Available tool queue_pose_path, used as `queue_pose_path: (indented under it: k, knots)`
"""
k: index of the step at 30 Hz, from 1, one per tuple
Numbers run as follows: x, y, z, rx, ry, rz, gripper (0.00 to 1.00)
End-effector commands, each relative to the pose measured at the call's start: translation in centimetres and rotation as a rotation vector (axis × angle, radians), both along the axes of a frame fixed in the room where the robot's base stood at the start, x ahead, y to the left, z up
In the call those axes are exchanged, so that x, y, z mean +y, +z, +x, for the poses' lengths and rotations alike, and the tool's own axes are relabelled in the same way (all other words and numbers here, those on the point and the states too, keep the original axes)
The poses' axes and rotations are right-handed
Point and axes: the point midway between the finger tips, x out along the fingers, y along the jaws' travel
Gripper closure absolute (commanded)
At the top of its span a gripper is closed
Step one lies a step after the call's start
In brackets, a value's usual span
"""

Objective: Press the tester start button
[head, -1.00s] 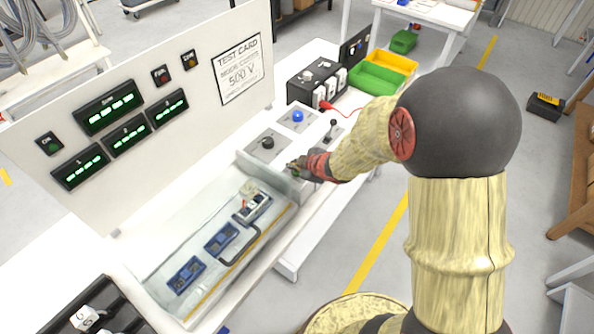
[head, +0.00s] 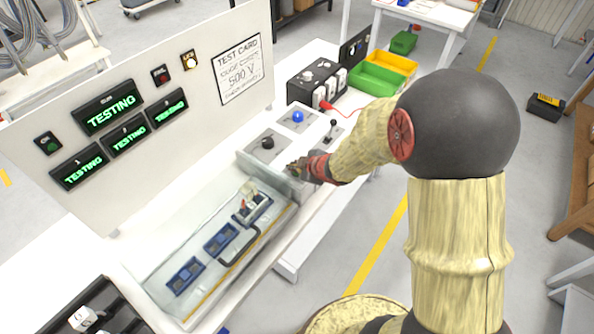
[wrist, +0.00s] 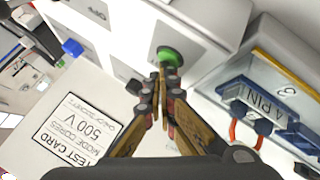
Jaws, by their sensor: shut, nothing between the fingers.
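The green start button (wrist: 170,56) sits on a white panel face in the wrist view. My gripper (wrist: 160,74) is shut and empty, with its fingertips at the button's near edge and overlapping it in the picture. I cannot tell whether they still touch it. In the head view my gripper (head: 296,168) is at the front of the control panel and hides the button. The tester's display board (head: 150,130) has green displays (head: 109,109) reading TESTING.
A clear-covered tray (head: 155,271) with blue sockets (head: 221,238) lies left of my gripper. A blue button (head: 297,117), a black knob (head: 267,143) and a lever (head: 333,127) are close by. Green and yellow bins (head: 377,78) stand beyond. Open floor lies to the right.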

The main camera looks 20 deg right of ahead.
Motion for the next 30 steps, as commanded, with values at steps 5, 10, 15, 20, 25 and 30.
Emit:
queue_pose_path:
  k: [5,10,15,20,25,30]
  knots:
    - [0.0,-0.2,0.0,0.001,0.000,0.000,1.00]
    - [0.0,-0.2,-0.1,0.001,0.000,0.000,1.00]
    - [0.0,0.1,-0.1,0.002,0.001,0.000,1.00]
    - [0.0,0.9,-0.1,0.001,0.000,0.000,1.00]
    - [0.0,1.6,0.0,0.001,0.000,0.000,1.00]
    - [0.0,1.5,-0.1,0.001,0.000,0.000,1.00]
